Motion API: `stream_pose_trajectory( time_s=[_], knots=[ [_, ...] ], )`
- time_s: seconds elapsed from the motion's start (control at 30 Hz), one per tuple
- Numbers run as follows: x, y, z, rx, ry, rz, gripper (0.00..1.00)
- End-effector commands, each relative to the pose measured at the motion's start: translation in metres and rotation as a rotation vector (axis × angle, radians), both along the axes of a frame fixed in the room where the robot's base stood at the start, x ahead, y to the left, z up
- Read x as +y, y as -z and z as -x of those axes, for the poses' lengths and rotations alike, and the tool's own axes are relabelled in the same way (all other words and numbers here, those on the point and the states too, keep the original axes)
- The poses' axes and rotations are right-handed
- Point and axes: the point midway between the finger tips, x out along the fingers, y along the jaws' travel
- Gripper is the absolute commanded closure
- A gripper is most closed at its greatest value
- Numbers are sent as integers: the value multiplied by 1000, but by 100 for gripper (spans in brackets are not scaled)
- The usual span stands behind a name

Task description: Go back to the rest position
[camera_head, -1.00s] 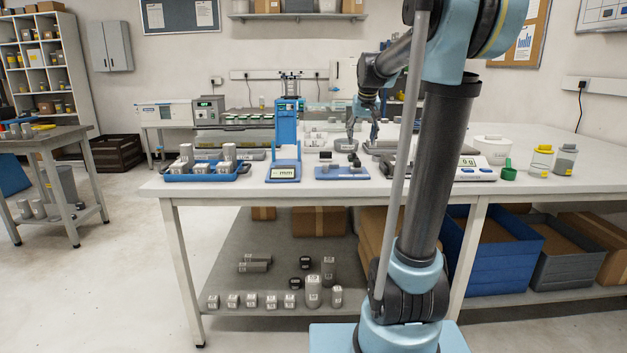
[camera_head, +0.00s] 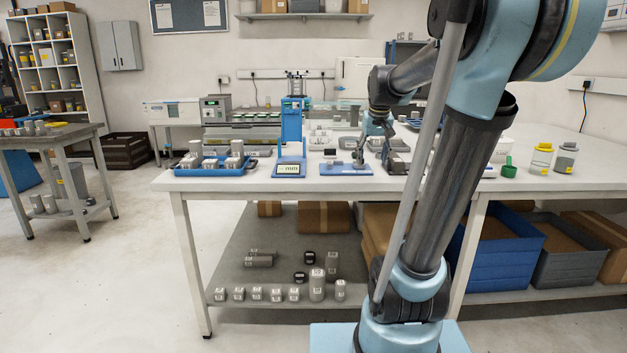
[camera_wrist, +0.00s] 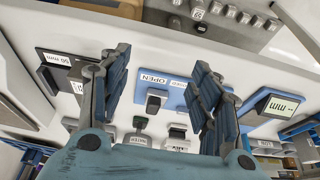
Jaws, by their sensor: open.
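My gripper (camera_head: 372,160) hangs from my bent arm over the white bench, near the right end of a low blue fixture (camera_head: 334,170). In the wrist view its two fingers (camera_wrist: 158,82) stand wide apart with nothing held between them. The fixture (camera_wrist: 177,102), with an "OPEN" label and a dark block (camera_wrist: 155,100), shows beyond and between the fingers. I cannot tell the exact height of the fingertips above the bench.
A blue gauge with an "mm" display (camera_head: 289,170) stands left of the fixture; a blue tray (camera_head: 209,171) of grey blocks is farther left. The bench's right rear is mostly clear.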

Motion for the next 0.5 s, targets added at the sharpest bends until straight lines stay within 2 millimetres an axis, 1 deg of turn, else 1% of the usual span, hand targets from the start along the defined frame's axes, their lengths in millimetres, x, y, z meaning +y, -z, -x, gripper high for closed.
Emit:
stream_pose_trajectory(
  time_s=[0.03,0.1,0.27,0.3,0.37,0.5],
  knots=[
    [1,9,19,8,-2,1,43],
    [1,22,44,20,-4,1,43],
    [2,53,96,46,-8,2,43],
    [3,61,109,53,-9,2,43],
    [3,74,128,62,-11,3,43],
    [3,107,171,85,-14,3,43]
  ],
)
